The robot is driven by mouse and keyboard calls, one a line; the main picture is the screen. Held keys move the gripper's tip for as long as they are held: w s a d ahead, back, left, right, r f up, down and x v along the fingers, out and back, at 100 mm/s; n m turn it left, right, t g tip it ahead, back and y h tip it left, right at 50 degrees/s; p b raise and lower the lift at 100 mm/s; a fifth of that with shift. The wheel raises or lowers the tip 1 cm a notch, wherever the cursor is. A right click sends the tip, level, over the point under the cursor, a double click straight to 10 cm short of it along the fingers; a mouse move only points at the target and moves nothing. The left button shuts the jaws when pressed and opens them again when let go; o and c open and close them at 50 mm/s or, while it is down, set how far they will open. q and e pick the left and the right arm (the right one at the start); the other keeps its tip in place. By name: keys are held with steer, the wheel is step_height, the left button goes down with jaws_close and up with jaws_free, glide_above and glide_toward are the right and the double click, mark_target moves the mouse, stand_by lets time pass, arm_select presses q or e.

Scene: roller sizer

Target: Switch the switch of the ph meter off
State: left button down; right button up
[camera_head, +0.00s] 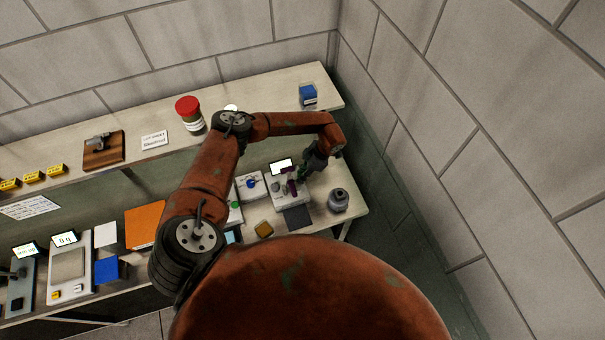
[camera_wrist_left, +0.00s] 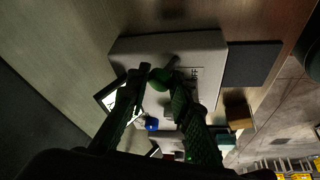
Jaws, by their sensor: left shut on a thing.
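The pH meter (camera_head: 278,184) is a pale box with a lit screen (camera_head: 281,166), near the right end of the lower bench. In the left wrist view its pale body (camera_wrist_left: 205,48) fills the middle, with a small label beside the fingertips. My left gripper (camera_head: 297,178) is over this device. In the left wrist view, the fingers (camera_wrist_left: 160,76) close around a dark green round knob-like part (camera_wrist_left: 159,82) on the device. The fingers hide part of the screen and the face, and the knob's on or off position cannot be told. My right gripper is not in view.
A grey bottle-like item (camera_head: 339,200) stands right of the device, and a dark pad (camera_head: 297,217) lies in front. A pale device with a blue knob (camera_head: 250,186) stands close on the left. An upper shelf (camera_head: 265,98) with a red-lidded jar (camera_head: 189,113) runs behind.

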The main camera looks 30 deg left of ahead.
arm_select(q)
steer(key=shift+s+d, duration=0.1)
steer(key=shift+s+d+r+t+y, duration=0.1)
steer(key=shift+s+d+t+y, duration=0.2)
steer(key=shift+t+y, duration=0.5)
steer(key=shift+s+d+n+t+y+b, duration=0.2)
steer(key=shift+d+t+y+b, duration=0.15)
steer(key=shift+y, duration=0.2)
steer(key=shift+s+d+n+t+y+b, duration=0.1)
steer(key=shift+d+n+t+y+b, duration=0.2)
steer(key=shift+y, duration=0.25)
steer(key=t+y+b, duration=0.1)
steer(key=b, duration=0.1)
steer(key=s+d+f+t+y+b, duration=0.1)
steer(key=y+b, duration=0.1)
steer(key=shift+s+d+n, duration=0.15)
steer(key=shift+n, duration=0.25)
steer(key=shift+s+d+f+t+y+b, duration=0.1)
steer(key=shift+s+d+t+y+b, duration=0.1)
steer(key=shift+t+y+b, duration=0.8)
steer(key=shift+n+g+b, duration=0.3)
steer(key=shift+g+b, duration=0.05)
steer(key=shift+b, duration=0.05)
steer(key=shift+s, duration=0.1)
